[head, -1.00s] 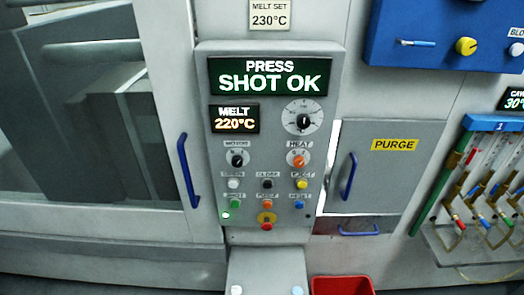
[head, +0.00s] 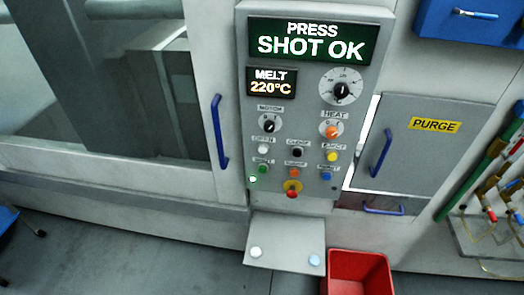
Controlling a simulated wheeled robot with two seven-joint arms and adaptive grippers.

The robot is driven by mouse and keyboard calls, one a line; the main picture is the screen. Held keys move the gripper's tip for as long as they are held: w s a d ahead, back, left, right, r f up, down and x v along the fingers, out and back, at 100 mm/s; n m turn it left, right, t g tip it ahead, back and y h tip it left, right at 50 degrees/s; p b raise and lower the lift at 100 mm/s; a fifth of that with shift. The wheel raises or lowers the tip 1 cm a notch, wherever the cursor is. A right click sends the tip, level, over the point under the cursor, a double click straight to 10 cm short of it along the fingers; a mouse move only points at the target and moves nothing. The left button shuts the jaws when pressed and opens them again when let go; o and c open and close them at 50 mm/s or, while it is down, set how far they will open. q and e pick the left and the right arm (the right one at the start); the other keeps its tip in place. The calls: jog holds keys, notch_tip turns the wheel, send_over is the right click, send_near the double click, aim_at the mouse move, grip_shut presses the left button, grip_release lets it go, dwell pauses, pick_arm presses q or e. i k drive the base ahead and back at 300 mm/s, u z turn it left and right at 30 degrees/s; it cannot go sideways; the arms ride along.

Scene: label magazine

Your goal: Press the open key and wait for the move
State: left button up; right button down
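The open key is a white button (head: 263,150) under a small label on the grey control panel (head: 243,100), left of a black button (head: 297,152) and a yellow button (head: 332,156). The press display (head: 306,41) reads "PRESS SHOT OK". The melt display (head: 271,83) reads 220°C. Neither of my grippers shows in the head view, and nothing touches the panel.
A grey shelf (head: 286,238) with a white and a blue button juts out below the panel. A red bin (head: 358,262) stands on the floor beside it. Blue handles (head: 219,132) and the purge door (head: 425,155) flank the panel. Colored hoses (head: 492,210) hang at right.

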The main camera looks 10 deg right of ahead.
aim_at(263, 148)
jog(key=u, duration=1.4)
jog(key=k, duration=0.45)
jog(key=z, duration=0.3)
